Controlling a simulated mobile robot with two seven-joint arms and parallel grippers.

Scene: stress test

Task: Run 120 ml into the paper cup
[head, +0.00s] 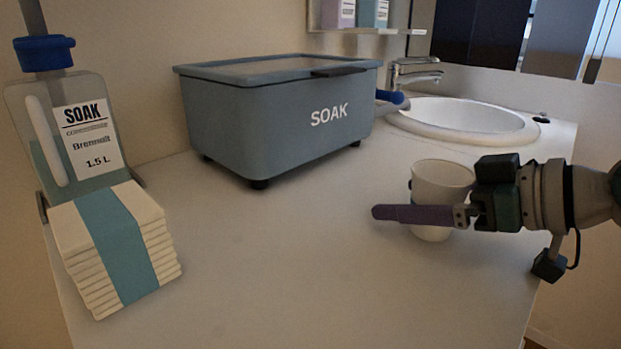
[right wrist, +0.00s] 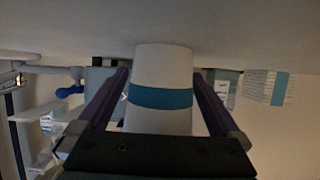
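The white paper cup (head: 443,177) with a blue band stands upright on the counter at the right of the head view. In the right wrist view the cup (right wrist: 163,70) is between the two fingers. My right gripper (head: 405,214) comes in from the right, with one purple finger across the front of the cup. The right wrist view shows narrow gaps between the fingers and the cup, so the gripper looks open around it. A grey-blue box marked SOAK (head: 270,125) stands at the back, with a blue-handled part (head: 390,97) at its right side. My left gripper is out of view.
A bottle labelled SOAK 1.5 L (head: 85,135) with a blue cap stands at the left. A banded stack of white pieces (head: 115,250) is in front of it. A sink (head: 470,115) with a chrome faucet (head: 413,72) is at the back right. The counter's middle is clear.

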